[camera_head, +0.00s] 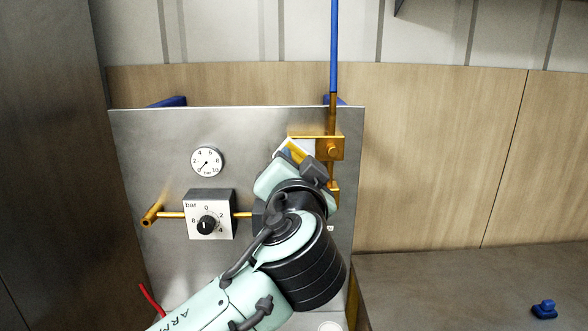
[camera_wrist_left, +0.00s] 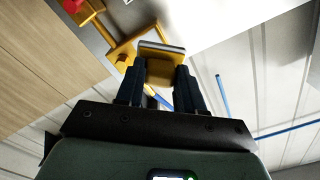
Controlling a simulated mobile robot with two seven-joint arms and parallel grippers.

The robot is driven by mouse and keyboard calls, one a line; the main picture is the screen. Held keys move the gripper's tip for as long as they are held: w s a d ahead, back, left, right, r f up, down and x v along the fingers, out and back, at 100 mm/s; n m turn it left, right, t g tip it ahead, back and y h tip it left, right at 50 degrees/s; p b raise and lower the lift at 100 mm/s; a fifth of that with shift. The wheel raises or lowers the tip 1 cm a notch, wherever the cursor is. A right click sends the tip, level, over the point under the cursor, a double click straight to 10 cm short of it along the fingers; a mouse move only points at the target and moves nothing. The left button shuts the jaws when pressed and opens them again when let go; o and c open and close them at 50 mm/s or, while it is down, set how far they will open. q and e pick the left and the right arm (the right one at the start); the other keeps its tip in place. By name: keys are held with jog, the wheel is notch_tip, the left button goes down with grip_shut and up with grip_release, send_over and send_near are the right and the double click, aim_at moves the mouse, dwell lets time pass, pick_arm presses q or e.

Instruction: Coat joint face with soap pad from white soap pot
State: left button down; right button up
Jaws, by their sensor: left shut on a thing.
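My left gripper (camera_wrist_left: 160,88) is shut on a yellow block with a pale grey face, which looks like the soap pad (camera_wrist_left: 161,68). In the head view the pad (camera_head: 297,152) shows at the gripper tip, right beside the brass joint block (camera_head: 332,149) on the panel's upper right. In the wrist view the brass fitting (camera_wrist_left: 122,52) is just behind the pad; I cannot tell whether they touch. My arm hides part of the pipework. A round white thing (camera_head: 330,326), possibly the soap pot, is cut by the bottom edge. My right gripper is not in view.
The grey metal panel (camera_head: 150,150) carries a round gauge (camera_head: 207,162) and a regulator box with a black knob (camera_head: 208,220). A blue pipe (camera_head: 333,50) rises from the joint. A blue part (camera_head: 544,309) lies on the otherwise clear grey bench (camera_head: 450,295).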

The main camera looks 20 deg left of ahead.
pick_arm(q)
jog(key=shift+s+d, duration=0.1)
jog(key=shift+s, duration=0.2)
jog(key=b+v, duration=0.1)
jog(key=v, duration=0.2)
dwell(0.4)
dwell(0.5)
